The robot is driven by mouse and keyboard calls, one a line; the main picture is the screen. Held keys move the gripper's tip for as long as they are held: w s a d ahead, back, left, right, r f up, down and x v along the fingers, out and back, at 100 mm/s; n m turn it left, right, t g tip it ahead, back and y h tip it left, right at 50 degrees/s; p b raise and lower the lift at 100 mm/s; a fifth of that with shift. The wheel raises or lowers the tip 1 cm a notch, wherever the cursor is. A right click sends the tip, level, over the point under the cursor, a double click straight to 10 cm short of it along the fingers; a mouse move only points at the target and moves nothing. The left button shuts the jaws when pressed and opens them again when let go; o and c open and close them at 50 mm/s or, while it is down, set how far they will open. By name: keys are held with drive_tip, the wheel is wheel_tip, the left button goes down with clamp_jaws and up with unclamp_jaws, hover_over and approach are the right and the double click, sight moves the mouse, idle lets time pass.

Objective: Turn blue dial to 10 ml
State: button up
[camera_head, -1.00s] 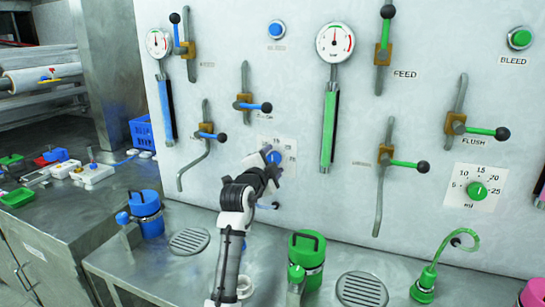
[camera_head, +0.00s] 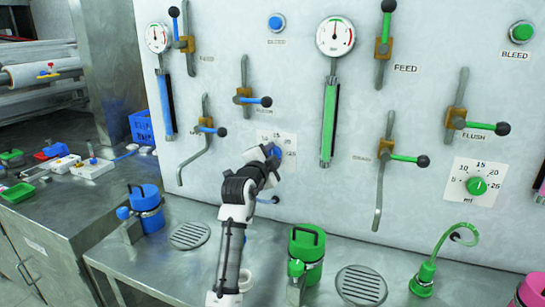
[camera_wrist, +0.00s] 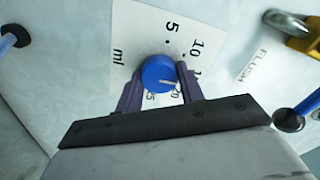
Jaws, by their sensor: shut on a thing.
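The blue dial (camera_head: 271,150) is on a white scale card (camera_head: 290,145) on the wall panel. In the wrist view the blue dial (camera_wrist: 155,70) sits between the two purple fingers of my gripper (camera_wrist: 160,85), which is shut on its sides. A short white mark on the dial's lower right points roughly between the partly hidden 15 and the 20. The card reads 5, 10, a partly covered 15, 20, 25 and ml. In the head view my gripper (camera_head: 268,162) covers part of the dial and card.
A blue-handled flush lever (camera_head: 255,100) is above the dial; its blue rod and dark knob (camera_wrist: 290,120) show at the right of the wrist view. The green dial (camera_head: 477,186) is far right. A blue canister (camera_head: 146,208) and a green canister (camera_head: 306,252) stand on the bench below.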

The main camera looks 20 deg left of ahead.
drive_tip(key=shift+n+b, duration=0.7)
drive_tip(key=shift+n, duration=3.5)
drive_tip(key=o, duration=1)
drive_tip(key=s+b, duration=0.1)
drive_tip(key=s, duration=0.3)
drive_tip(key=s+b, duration=0.2)
drive_tip(key=s, duration=0.3)
drive_tip(key=s+b, duration=0.1)
drive_tip(key=s, duration=0.4)
drive_tip(key=shift+a, duration=0.3)
